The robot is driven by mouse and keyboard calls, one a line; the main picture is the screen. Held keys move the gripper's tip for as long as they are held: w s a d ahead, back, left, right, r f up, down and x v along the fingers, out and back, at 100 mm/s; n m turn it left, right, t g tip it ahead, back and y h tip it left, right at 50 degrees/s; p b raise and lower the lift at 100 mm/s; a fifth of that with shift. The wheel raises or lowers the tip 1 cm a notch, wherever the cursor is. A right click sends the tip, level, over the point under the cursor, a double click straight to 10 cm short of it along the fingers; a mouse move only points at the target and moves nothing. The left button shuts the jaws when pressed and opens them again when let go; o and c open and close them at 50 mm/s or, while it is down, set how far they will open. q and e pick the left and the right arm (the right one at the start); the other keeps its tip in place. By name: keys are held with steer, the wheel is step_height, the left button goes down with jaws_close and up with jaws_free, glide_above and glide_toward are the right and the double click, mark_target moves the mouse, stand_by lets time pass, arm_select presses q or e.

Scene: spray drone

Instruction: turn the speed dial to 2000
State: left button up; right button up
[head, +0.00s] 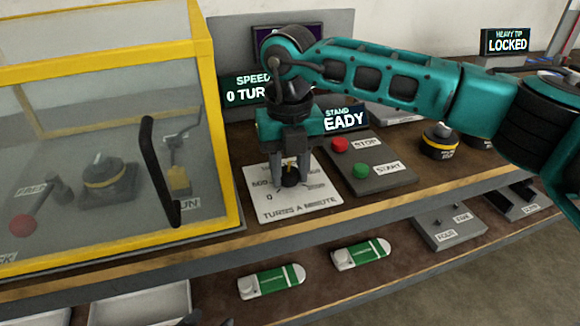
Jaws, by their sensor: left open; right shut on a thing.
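The speed dial (291,179) is a small black knob on a white plate (300,206) marked "TURNS A MINUTE". A 0 and a partly covered figure show on the plate's left side. My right gripper (291,172) points down from above and is shut on the dial knob. The gripper hides the knob's pointer and other figures. Behind, a dark speed display (240,93) reads "SPEED" and "0 TUR", its right part hidden by my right arm. My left gripper is not in view.
A yellow-framed clear guard (228,150) with a black handle (158,170) stands close left of the dial plate. Right of it is a panel with a red STOP button (340,145) and green START button (361,171). Two green-and-white items (272,281) (361,254) lie on the lower front shelf.

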mark_target(287, 173)
steer(key=m, duration=0.5)
steer(key=shift+a+m, duration=0.1)
steer(key=shift+m, duration=2.5)
steer(key=shift+w+a, duration=0.1)
steer(key=o, duration=1)
steer(key=shift+o, duration=0.2)
steer(key=shift+r, duration=0.1)
step_height(287, 173, up, 13)
steer(key=p, duration=0.1)
steer(key=shift+p, duration=0.4)
